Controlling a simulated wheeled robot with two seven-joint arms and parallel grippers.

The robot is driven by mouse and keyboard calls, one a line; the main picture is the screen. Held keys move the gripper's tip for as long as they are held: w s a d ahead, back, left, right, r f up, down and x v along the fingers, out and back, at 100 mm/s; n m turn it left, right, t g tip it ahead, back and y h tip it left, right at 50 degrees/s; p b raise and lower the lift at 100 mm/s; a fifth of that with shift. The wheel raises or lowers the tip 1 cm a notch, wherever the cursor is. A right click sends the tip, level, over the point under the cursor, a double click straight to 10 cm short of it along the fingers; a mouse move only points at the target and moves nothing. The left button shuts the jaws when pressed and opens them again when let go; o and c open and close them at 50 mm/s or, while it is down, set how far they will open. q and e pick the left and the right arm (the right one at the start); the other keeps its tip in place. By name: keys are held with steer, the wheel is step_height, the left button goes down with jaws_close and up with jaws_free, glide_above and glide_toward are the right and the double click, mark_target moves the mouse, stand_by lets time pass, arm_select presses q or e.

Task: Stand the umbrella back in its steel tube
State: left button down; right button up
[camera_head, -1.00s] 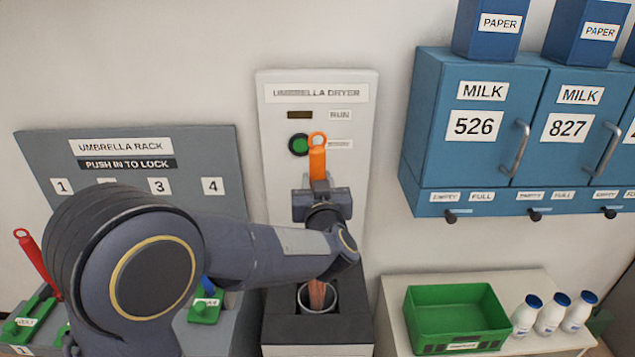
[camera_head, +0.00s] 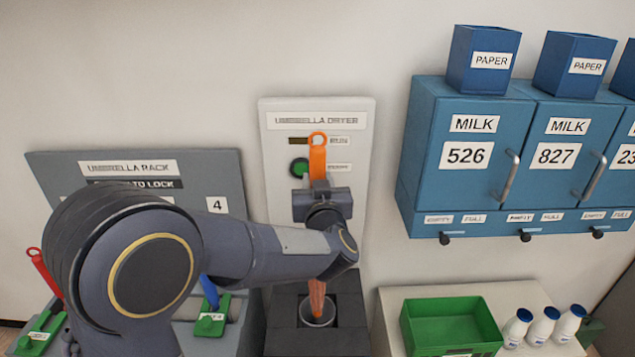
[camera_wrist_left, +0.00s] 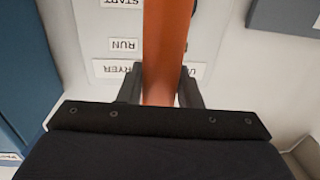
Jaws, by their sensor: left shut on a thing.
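The orange umbrella (camera_head: 317,160) stands upright with its ring handle at the top. My left gripper (camera_head: 322,200) is shut on its shaft below the handle. In the left wrist view the umbrella (camera_wrist_left: 165,50) runs between the two fingers (camera_wrist_left: 160,90). The umbrella's lower part is over the mouth of a pale round tube (camera_head: 318,316) in the dark dryer base. I cannot tell whether its tip is still inside the tube. My forearm hides part of the shaft. My right gripper is not in view.
The umbrella dryer panel (camera_head: 355,185) is close behind the umbrella. At left, the grey umbrella rack (camera_head: 215,175) holds a red umbrella (camera_head: 45,270) and a blue one (camera_head: 209,290). At right are blue milk lockers (camera_head: 480,190), a green crate (camera_head: 450,322) and milk bottles (camera_head: 542,325).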

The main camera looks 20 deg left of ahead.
mark_target(319, 153)
arm_select(q)
step_height(319, 153, up, 8)
steer(key=p, duration=0.7)
steer(key=shift+f, duration=0.1)
